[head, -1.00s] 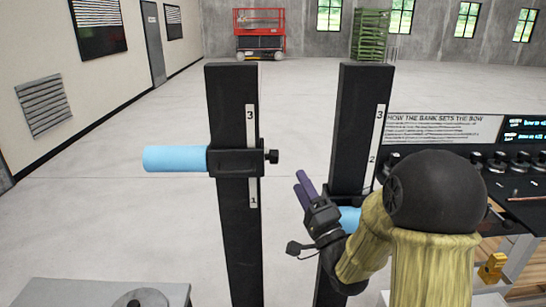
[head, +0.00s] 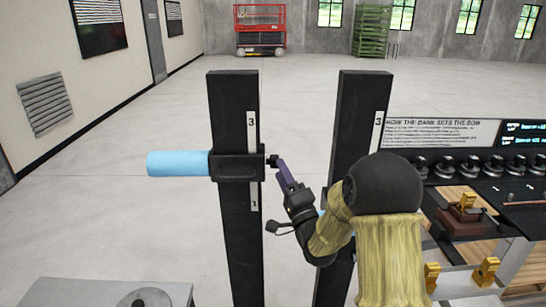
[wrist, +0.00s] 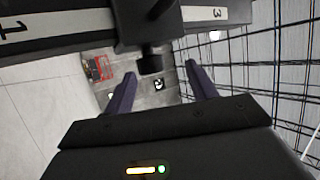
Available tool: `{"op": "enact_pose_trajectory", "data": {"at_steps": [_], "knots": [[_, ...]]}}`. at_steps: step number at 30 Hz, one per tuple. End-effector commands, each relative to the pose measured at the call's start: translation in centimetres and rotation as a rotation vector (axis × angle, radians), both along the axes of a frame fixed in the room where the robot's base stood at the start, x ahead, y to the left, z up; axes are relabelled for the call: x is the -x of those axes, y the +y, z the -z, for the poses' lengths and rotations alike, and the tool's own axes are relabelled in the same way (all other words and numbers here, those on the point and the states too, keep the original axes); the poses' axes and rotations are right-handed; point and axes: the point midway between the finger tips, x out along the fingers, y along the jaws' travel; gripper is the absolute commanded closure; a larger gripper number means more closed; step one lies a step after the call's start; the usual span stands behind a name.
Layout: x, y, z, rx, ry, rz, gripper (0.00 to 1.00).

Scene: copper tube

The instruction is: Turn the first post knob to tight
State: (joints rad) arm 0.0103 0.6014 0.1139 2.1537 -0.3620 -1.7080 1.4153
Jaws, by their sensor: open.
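The first post (head: 235,120) is a black upright with a white number strip. A black clamp collar (head: 236,168) on it holds a light blue tube (head: 178,164) that sticks out to the left. The small black knob (head: 272,160) stands out from the collar's right side. My gripper (head: 280,165) has its purple fingers at the knob from the right. In the wrist view the knob (wrist: 151,64) lies ahead of and between the two open fingers of my gripper (wrist: 160,80). I cannot tell whether either finger touches it.
A second black post (head: 362,110) stands to the right, partly behind my arm. A bench with a sign (head: 440,132) and several dark knobs is at the right. A grey table (head: 100,292) is at the lower left. The floor behind is open.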

Motion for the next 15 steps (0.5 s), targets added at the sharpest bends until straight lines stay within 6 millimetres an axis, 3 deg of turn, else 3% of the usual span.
{"op": "enact_pose_trajectory", "data": {"at_steps": [7,15], "knots": [[-3.5,1.7,-0.9,0.001,-0.002,0.001,0.43],[-4.9,2.4,-1.5,0.000,0.001,0.000,0.43]]}}
